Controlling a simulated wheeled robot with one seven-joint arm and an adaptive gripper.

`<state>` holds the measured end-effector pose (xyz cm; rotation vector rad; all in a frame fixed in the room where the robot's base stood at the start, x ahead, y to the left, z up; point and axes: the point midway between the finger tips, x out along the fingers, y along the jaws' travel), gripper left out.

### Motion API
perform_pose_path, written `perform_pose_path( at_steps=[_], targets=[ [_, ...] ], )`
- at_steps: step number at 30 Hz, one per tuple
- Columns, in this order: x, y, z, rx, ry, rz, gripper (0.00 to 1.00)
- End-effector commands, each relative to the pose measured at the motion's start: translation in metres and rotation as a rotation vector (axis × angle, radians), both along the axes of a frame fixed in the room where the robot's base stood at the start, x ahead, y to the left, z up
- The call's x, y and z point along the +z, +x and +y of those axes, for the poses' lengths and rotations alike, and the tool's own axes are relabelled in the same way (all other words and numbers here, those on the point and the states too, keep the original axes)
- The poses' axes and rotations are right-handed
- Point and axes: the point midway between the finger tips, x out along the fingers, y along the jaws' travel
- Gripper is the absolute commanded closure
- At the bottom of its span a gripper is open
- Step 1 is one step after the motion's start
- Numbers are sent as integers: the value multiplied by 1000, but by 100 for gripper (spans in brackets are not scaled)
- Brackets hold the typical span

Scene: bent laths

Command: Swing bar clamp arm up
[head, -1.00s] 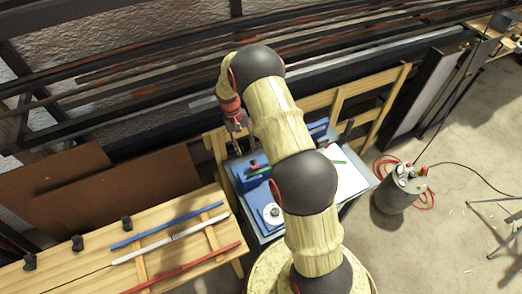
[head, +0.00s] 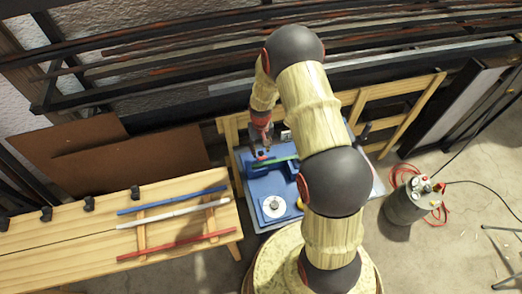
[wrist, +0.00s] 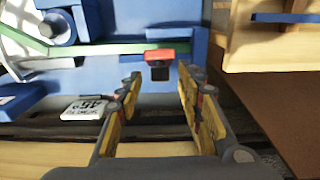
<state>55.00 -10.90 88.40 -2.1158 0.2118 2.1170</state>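The blue bending machine (head: 260,187) stands on a bench at the middle of the head view. A green lath (head: 284,159) crosses it, and shows as a green strip in the wrist view (wrist: 105,49). A red-topped black handle (wrist: 160,62), seemingly the end of the clamp arm, sits in front of the strip; its red part shows small in the head view (head: 261,156). The rest of the clamp arm is hard to make out. My gripper (wrist: 161,80) is open, its fingers either side of the handle in the picture; contact is not visible.
A white label plate (wrist: 83,110) is low on the machine's left. A wooden table (head: 90,230) holds blue, white and red laths. A grey canister (head: 408,207) stands on the floor at right.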

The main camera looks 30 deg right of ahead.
Motion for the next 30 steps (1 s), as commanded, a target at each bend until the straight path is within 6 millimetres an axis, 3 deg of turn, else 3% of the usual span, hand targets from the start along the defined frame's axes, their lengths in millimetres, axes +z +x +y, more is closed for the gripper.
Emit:
perform_pose_path(
  at_steps=[4,13,30],
  targets=[
    [-11,0,0,0,0,0,63],
    [-13,0,0,0,0,-1,63],
    [-12,0,-1,0,-1,0,95]
  ],
)
